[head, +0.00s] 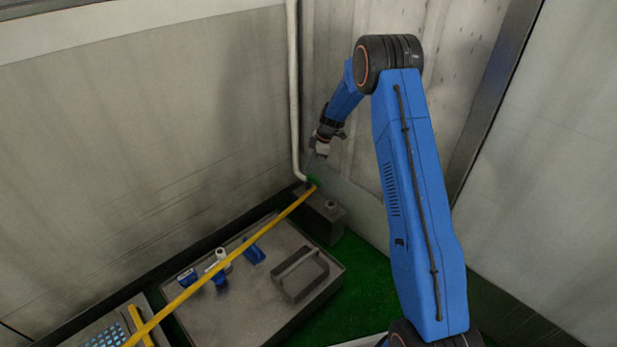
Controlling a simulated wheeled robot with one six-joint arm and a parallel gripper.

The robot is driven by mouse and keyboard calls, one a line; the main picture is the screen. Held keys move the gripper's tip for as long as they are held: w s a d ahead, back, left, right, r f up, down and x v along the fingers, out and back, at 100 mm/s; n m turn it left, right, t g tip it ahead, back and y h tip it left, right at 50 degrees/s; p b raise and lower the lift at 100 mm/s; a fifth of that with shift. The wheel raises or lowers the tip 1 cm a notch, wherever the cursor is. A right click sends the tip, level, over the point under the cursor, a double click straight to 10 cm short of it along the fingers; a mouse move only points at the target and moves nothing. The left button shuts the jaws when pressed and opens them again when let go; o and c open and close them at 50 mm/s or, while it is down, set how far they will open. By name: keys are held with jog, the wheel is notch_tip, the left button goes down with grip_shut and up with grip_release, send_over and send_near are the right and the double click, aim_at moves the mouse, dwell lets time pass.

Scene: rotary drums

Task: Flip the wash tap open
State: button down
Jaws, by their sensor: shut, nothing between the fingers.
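My gripper (318,157) is at the end of my blue arm, in the corner by the pale vertical pipe (294,90). It is small in the view and looks shut, with nothing seen between its fingers. A small green part (313,182) lies just below it, at the pipe's lower end. I cannot tell whether this is the wash tap, or how its lever stands. The gripper looks above the green part; I cannot tell whether they touch.
A yellow bar (228,258) runs diagonally across the view. A dark grey block (322,218) with a small knob stands in the corner. A grey bench (235,320) bears blue and white parts and a raised frame (300,274). Walls close in the left and back; green floor (365,285) shows right.

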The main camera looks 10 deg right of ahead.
jog(key=shift+v, duration=1.15)
jog(key=shift+w, duration=0.15)
